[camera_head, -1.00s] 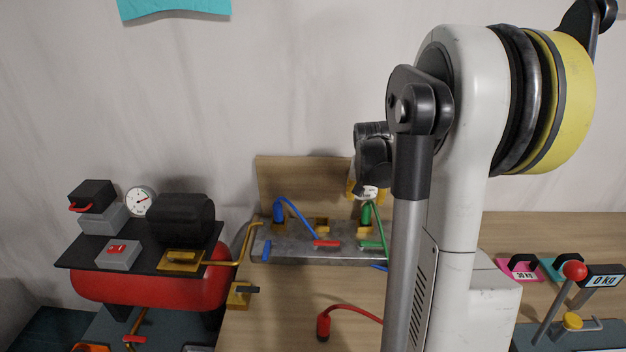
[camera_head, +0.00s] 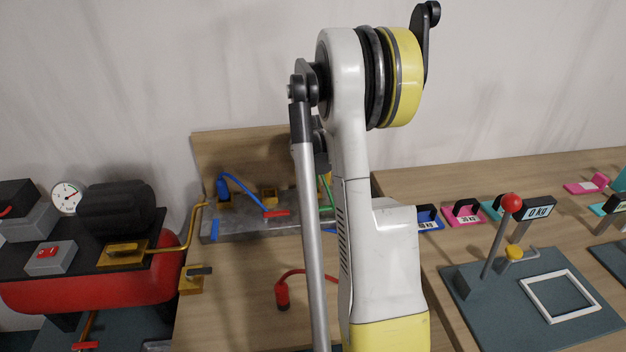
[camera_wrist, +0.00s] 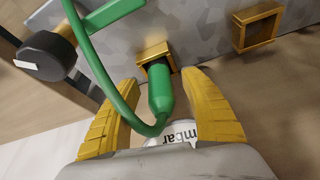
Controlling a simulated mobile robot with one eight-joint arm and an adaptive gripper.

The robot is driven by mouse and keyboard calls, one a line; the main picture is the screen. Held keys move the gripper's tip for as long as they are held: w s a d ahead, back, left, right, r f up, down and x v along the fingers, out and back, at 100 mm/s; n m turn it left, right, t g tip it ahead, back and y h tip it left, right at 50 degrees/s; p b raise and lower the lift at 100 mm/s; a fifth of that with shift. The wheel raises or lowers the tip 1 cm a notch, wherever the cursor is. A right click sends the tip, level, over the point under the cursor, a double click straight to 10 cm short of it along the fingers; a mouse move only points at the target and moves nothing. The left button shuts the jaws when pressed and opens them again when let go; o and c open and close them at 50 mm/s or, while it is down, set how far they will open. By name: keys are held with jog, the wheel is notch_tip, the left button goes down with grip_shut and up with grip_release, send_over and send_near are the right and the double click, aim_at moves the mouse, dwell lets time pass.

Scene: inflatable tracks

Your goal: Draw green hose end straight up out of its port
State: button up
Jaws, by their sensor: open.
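The green hose end (camera_wrist: 160,92) is a thick green plug, with its tip at a square brass port (camera_wrist: 153,50) in the grey block. Its thin green hose (camera_wrist: 92,62) loops away to the upper left of the wrist view. My gripper (camera_wrist: 158,84) is open, with one yellow finger on each side of the hose end; gaps show between it and the fingers. In the head view only a bit of green hose (camera_head: 328,192) shows beside my arm. My gripper and the green end are hidden there.
A second, empty brass port (camera_wrist: 257,30) is at the upper right of the wrist view. In the head view, a blue hose (camera_head: 240,182) and red handle (camera_head: 276,213) sit on the block (camera_head: 225,228). A red hose end (camera_head: 282,294) lies on the wooden bench in front.

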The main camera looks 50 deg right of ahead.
grip_shut()
jog(key=shift+r, duration=0.15)
jog(key=shift+r+p, duration=1.15)
jog(key=shift+r, duration=0.65)
jog(key=shift+s+d+f, duration=0.1)
jog(key=shift+s+d, duration=0.1)
jog(key=shift+s, duration=0.85)
jog(key=shift+s+a, duration=0.2)
jog(key=shift+s, duration=1.8)
